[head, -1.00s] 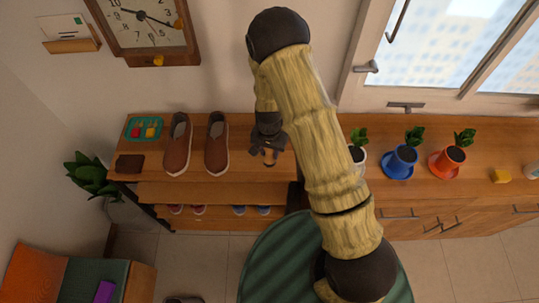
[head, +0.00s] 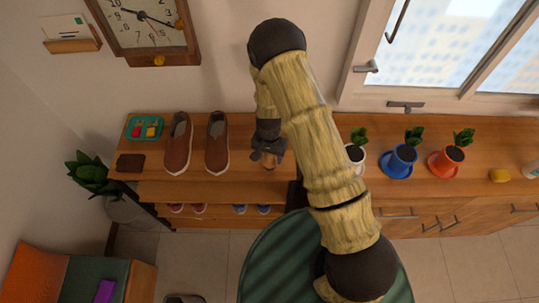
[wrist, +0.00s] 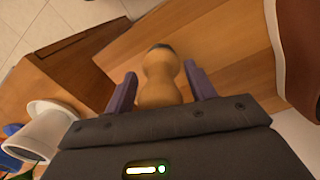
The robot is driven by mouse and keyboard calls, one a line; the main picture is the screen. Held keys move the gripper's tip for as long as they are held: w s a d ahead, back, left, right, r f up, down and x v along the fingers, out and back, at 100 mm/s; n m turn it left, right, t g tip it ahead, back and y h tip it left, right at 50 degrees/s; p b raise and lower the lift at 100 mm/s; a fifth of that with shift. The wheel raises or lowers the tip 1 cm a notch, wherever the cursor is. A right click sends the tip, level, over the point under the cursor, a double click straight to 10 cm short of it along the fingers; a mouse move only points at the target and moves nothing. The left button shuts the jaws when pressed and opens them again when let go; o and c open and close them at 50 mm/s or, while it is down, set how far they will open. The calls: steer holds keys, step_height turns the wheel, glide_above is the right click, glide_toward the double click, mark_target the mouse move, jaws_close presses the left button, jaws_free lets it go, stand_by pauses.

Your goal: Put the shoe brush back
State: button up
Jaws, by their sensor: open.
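The shoe brush (wrist: 161,78) shows in the wrist view as a light wooden, waisted handle with a dark far end. It lies between the two purple-grey fingers of my gripper (wrist: 157,92), which are open with a gap on each side. In the head view my gripper (head: 268,156) is over the shelf top, right of the brown shoes, and only a small tan bit of the brush (head: 269,163) shows below it. A green tray (head: 132,121) with red and yellow tins and a dark brown block (head: 130,163) are at the shelf's left end.
A pair of brown shoes (head: 217,145) stands on the wooden shelf top (head: 240,187), left of my gripper. Potted plants in white (head: 355,155), blue (head: 402,160) and red pots (head: 447,160) stand to the right. A green round surface (head: 275,255) is in front.

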step_height(320, 180, up, 12)
steer(key=b, duration=0.2)
steer(key=shift+w+r+b, duration=0.15)
steer(key=shift+b, duration=0.25)
stand_by(0.7)
steer(key=s+d+r+n+t, duration=0.2)
steer(key=s+d+r+n, duration=0.2)
steer(key=s+d+r, duration=0.8)
step_height(320, 180, up, 3)
steer(key=shift+s+d+f+t, duration=0.15)
steer(key=shift+s+d+t, duration=0.2)
steer(key=shift+d, duration=0.45)
